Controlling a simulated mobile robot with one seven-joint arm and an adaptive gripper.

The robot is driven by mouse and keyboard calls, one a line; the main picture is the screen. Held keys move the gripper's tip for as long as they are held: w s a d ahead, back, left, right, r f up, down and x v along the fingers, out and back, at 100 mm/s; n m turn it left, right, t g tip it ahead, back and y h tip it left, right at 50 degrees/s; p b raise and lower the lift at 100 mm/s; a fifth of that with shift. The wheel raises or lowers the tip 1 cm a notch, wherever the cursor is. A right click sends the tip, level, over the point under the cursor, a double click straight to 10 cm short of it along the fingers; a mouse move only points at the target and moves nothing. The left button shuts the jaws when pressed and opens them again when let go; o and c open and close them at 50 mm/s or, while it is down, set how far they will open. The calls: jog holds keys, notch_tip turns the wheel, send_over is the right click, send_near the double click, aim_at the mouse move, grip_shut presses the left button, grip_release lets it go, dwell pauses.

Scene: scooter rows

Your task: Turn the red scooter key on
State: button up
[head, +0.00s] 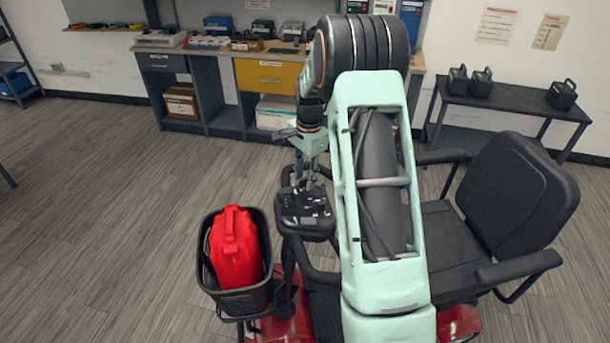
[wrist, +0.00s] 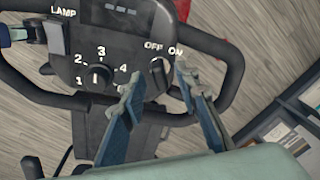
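The red scooter (head: 285,322) stands in front of me, partly hidden by my arm. Its black control panel (head: 305,222) lies under my gripper (head: 310,180). In the wrist view the panel (wrist: 85,75) shows a LAMP label, a dial (wrist: 98,76) numbered 1 to 4, and OFF and ON labels. A small dark key (wrist: 157,74) sits below these labels, roughly upright in the picture; its exact setting is hard to tell. My gripper's blue fingers (wrist: 160,76) are open, one on each side of the key in the picture. I see no contact with it.
A black basket (head: 248,302) with a red bag (head: 236,250) hangs at the scooter's front. Black handlebars (wrist: 220,50) curve around the panel. The black seat (head: 515,190) is at right. A workbench (head: 215,50) and a dark table (head: 510,98) stand along the wall. Floor at left is clear.

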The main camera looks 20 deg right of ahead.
jog(key=shift+c, duration=0.6)
grip_shut()
jog(key=shift+m, duration=0.3)
jog(key=m+p, duration=0.1)
jog(key=m, duration=0.4)
jog(key=shift+w+r+g, duration=0.1)
jog(key=shift+w+g, duration=0.05)
jog(key=shift+g, duration=0.25)
jog(key=m+p, duration=0.1)
jog(key=m, duration=0.5)
jog(key=shift+g+p, duration=0.3)
jog(key=shift+m, duration=0.3)
jog(key=shift+o, duration=0.6)
grip_release()
